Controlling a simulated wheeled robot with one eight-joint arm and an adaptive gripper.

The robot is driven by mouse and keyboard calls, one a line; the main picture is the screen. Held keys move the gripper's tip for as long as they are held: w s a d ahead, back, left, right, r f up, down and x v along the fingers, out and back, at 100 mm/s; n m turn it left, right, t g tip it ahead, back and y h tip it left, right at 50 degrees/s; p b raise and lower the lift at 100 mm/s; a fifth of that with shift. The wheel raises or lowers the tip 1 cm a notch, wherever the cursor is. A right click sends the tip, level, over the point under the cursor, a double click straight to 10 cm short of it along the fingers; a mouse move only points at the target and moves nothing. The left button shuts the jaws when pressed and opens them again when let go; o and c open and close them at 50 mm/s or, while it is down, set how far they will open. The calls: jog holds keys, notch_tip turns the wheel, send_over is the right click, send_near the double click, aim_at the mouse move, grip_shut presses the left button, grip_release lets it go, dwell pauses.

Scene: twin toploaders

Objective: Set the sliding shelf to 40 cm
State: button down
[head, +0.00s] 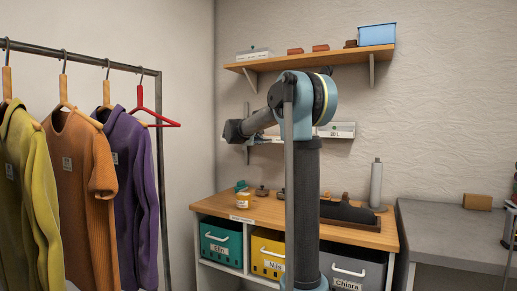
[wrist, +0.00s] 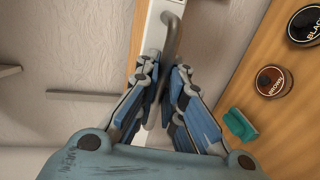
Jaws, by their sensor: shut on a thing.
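The sliding shelf (head: 272,140) is a thin board on the back wall in the head view, partly hidden behind my arm. In the wrist view its edge (wrist: 138,45) shows as a wood strip beside a white strip. A grey bar handle (wrist: 171,35) is fixed at this edge and runs down between my fingers. My gripper (wrist: 167,75) is shut on the handle. In the head view my gripper (head: 232,132) is at the shelf's left end, small and dark. I cannot read any height scale.
A white box (head: 337,130) stands at the shelf's right. A fixed upper shelf (head: 315,58) holds several things. Below is a wooden bench (head: 265,207) with tins, a brush and labelled bins. A clothes rack (head: 110,64) stands left. The brown tin (wrist: 274,82) shows in the wrist view.

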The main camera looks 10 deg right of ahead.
notch_tip(320, 180, up, 8)
dwell(0.4)
jog(key=c, duration=2)
grip_release()
jog(key=v, duration=1.2)
jog(key=shift+f, duration=0.1)
